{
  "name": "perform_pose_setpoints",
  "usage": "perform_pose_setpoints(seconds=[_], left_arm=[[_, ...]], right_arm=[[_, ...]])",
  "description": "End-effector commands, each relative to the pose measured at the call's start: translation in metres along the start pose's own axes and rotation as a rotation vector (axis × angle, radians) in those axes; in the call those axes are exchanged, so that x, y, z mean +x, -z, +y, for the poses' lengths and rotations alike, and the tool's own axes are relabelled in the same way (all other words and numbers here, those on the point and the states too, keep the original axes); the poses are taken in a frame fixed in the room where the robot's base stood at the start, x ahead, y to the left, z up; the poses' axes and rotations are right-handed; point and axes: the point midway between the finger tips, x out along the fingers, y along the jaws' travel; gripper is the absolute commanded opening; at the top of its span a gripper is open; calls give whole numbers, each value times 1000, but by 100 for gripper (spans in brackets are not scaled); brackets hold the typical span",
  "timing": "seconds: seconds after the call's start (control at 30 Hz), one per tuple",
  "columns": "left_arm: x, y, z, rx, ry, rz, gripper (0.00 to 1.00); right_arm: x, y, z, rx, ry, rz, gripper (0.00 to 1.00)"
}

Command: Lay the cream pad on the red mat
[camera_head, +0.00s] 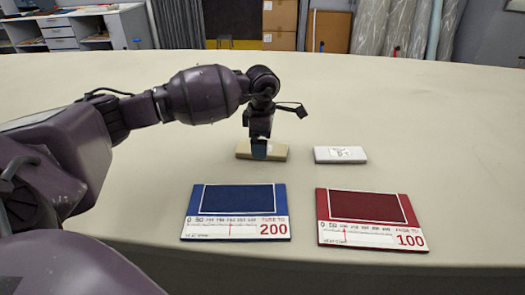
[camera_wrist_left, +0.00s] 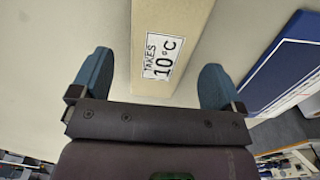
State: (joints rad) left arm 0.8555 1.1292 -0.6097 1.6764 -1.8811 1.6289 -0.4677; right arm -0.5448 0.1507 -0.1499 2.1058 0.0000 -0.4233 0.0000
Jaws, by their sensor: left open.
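The cream pad (camera_head: 279,152) lies flat on the table behind the blue mat. My left gripper (camera_head: 260,150) points down over it and hides its middle. In the left wrist view, the cream pad (camera_wrist_left: 172,25) runs between the open fingers of my left gripper (camera_wrist_left: 156,68), with gaps on both sides. Its label reads "TAKES 10°C". The red mat (camera_head: 362,207) lies at the front right. It is bare and has a printed scale and "100". My right gripper is not in view.
A whitish pad (camera_head: 355,156) with a small label lies right of the cream pad. A blue mat (camera_head: 237,198) marked "200" lies left of the red mat and also shows in the left wrist view (camera_wrist_left: 283,72). The cream tablecloth (camera_head: 430,130) is clear around them.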

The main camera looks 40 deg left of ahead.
Motion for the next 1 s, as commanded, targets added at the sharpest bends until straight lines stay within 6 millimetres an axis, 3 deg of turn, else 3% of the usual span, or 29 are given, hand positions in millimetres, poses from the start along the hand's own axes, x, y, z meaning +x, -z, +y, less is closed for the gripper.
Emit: perform_pose_setpoints(seconds=[0.13,0.37,0.73,1.0], left_arm=[[20,0,-1,0,4,1,94],[20,0,0,1,0,0,94],[20,0,0,0,0,0,40],[18,0,0,0,0,0,39]], right_arm=[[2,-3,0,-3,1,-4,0],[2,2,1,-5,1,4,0],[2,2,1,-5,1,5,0],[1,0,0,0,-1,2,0]])
